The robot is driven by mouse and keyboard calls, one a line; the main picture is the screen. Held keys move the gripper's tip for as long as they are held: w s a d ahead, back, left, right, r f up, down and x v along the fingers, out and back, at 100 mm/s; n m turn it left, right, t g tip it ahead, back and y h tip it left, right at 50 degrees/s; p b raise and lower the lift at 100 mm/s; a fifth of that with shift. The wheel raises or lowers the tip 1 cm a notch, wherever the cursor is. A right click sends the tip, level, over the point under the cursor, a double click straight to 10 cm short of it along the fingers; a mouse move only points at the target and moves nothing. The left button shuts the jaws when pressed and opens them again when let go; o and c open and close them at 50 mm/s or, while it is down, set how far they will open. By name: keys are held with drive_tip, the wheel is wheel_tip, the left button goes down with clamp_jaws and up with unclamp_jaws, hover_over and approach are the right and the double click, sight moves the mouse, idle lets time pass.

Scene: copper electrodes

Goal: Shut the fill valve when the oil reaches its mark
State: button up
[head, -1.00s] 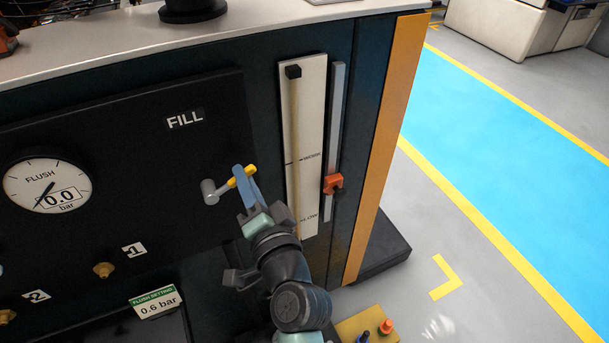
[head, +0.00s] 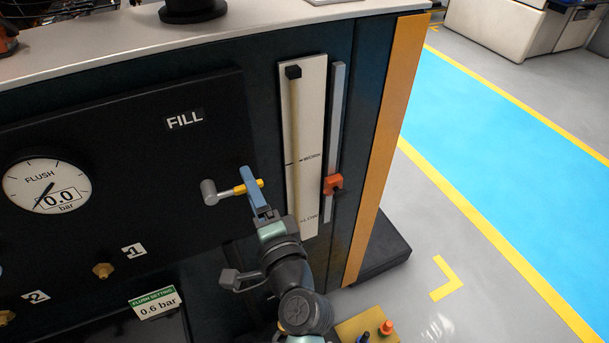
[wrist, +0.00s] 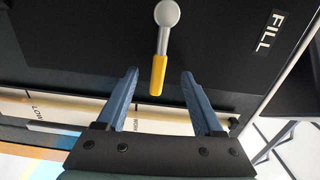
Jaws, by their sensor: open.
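The fill valve (head: 209,191) is a grey hub on the black panel below the FILL label. Its lever with a yellow grip (head: 240,189) points right, almost level. My gripper (head: 250,181) is at the lever's end, with blue fingers. In the wrist view, my gripper (wrist: 160,75) is open, and the yellow grip (wrist: 158,77) lies between the fingertips with gaps on both sides. The sight gauge (head: 308,130) is a white strip with a pale tube, an upper mark and a LOW mark. I cannot make out the oil level clearly.
An orange slider (head: 333,184) sits on a grey rail right of the gauge. A round flush dial (head: 47,183) reading 0.0 bar is at left. A yellow box (head: 362,325) with buttons stands at the bottom. Clear floor lies to the right.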

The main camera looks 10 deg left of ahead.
drive_tip(key=b+v, duration=0.1)
drive_tip(key=v, duration=0.7)
idle(0.4)
drive_tip(key=shift+d, duration=0.1)
